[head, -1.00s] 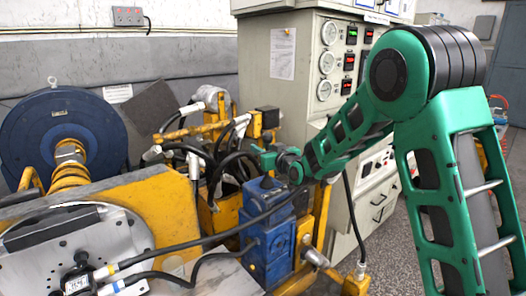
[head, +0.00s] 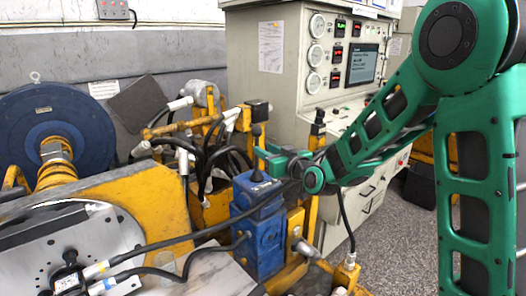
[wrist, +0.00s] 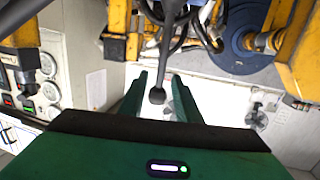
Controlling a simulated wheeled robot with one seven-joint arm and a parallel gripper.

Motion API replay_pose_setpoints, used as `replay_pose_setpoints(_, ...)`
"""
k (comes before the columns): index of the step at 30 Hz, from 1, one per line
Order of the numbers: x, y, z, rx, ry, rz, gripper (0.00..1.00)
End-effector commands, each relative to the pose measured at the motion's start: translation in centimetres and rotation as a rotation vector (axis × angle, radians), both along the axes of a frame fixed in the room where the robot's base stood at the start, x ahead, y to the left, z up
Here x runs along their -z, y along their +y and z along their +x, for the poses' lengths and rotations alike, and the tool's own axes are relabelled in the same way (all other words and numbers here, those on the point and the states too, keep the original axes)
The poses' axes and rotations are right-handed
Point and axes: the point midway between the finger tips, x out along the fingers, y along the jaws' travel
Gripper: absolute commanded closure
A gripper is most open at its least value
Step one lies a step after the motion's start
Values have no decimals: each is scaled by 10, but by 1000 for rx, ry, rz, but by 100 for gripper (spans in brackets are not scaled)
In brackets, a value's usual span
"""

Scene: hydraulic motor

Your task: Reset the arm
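My gripper (head: 264,156) is at the end of the green arm in the head view, just above the blue hydraulic valve block (head: 262,238). In the wrist view its two green fingers (wrist: 163,92) are apart, with nothing gripped between them. A black lever with a round knob (wrist: 157,96) shows between the fingertips there. In the head view the lever (head: 257,168) rises from the top of the valve block, close beside the fingers. I cannot tell whether the fingers touch it. My arm's elbow is raised at the right.
A yellow frame (head: 150,196) with black hoses and a blue disc (head: 50,135) stands at the left. A beige control cabinet (head: 285,95) with gauges and a screen (head: 362,64) stands behind. Grey floor (head: 400,240) is clear at the lower right.

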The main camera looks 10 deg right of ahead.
Motion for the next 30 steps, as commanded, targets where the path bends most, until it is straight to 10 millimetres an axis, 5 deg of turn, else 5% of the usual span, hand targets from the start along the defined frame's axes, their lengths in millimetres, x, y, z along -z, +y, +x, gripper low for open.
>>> replay_pose_setpoints(11, 1, -11, -3, 10, 28, -16, 70)
replay_pose_setpoints(17, 20, -75, -31, 78, 226, -101, 70)
replay_pose_setpoints(23, 49, -163, -96, 211, 519, -160, 70)
replay_pose_setpoints(30, 75, -253, -216, 413, 892, -142, 70)
